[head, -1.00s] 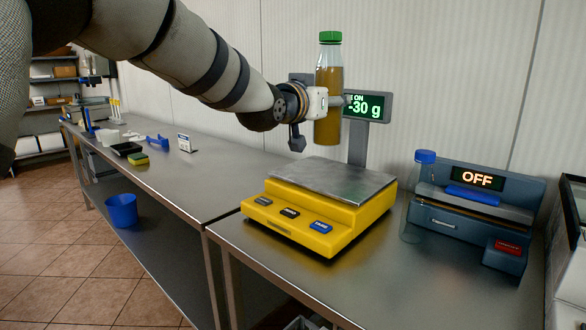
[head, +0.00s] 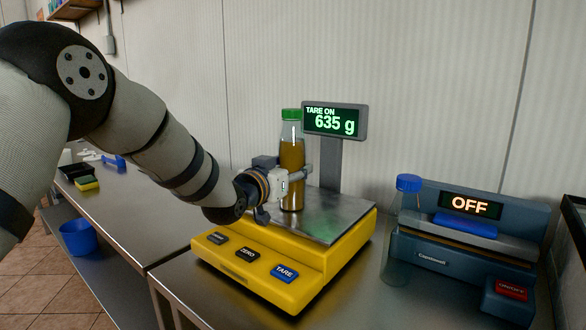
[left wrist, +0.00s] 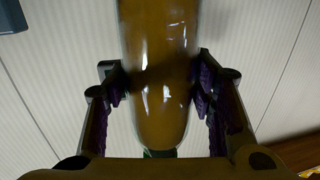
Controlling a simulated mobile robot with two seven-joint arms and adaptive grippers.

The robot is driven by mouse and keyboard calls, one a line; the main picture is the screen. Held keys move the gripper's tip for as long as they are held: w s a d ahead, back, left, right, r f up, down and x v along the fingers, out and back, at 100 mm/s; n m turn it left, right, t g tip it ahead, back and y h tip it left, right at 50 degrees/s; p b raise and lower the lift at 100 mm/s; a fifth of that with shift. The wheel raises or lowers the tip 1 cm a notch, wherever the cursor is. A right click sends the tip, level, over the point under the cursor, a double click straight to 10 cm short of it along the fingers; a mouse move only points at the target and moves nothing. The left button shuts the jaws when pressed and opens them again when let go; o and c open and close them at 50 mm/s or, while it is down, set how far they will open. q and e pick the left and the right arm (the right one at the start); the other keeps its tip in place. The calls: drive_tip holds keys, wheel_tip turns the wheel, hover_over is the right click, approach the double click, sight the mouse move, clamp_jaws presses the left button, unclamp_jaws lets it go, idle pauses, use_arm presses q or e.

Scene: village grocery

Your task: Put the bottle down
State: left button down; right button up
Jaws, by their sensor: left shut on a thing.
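A clear bottle (head: 291,165) with a green cap and amber-brown liquid stands upright on the metal plate (head: 335,223) of the yellow scale (head: 285,257). My left gripper (head: 296,178) is shut around the bottle's middle from the left. In the left wrist view the bottle (left wrist: 157,80) fills the space between the two fingers (left wrist: 157,92). The scale's display (head: 334,120) reads "TARE ON" and 635 g. My right gripper is not in view.
Right of the scale stands a clear bottle with a blue cap (head: 408,184), in front of a dark blue sealer (head: 465,245) whose display reads OFF. A blue bucket (head: 78,238) sits low at the left. The steel counter (head: 130,205) left of the scale is mostly clear.

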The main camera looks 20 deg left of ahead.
use_arm(q)
drive_tip(key=shift+s+r, duration=0.15)
drive_tip(key=shift+r, duration=0.1)
drive_tip(key=shift+f, duration=0.1)
drive_tip(key=c, duration=0.7)
unclamp_jaws()
drive_tip(key=shift+w+a+f, duration=0.1)
drive_tip(key=shift+w, duration=0.1)
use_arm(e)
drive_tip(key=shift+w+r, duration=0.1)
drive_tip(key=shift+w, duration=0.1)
use_arm(q)
drive_tip(key=shift+s+r, duration=0.2)
drive_tip(key=s, duration=0.3)
drive_tip(key=s+a, duration=0.1)
drive_tip(key=s, duration=0.3)
drive_tip(key=s+a, duration=0.1)
drive_tip(key=s, duration=0.3)
drive_tip(key=shift+s+r+p, duration=0.1)
drive_tip(key=shift+s+p, duration=0.15)
drive_tip(key=shift+p, duration=0.1)
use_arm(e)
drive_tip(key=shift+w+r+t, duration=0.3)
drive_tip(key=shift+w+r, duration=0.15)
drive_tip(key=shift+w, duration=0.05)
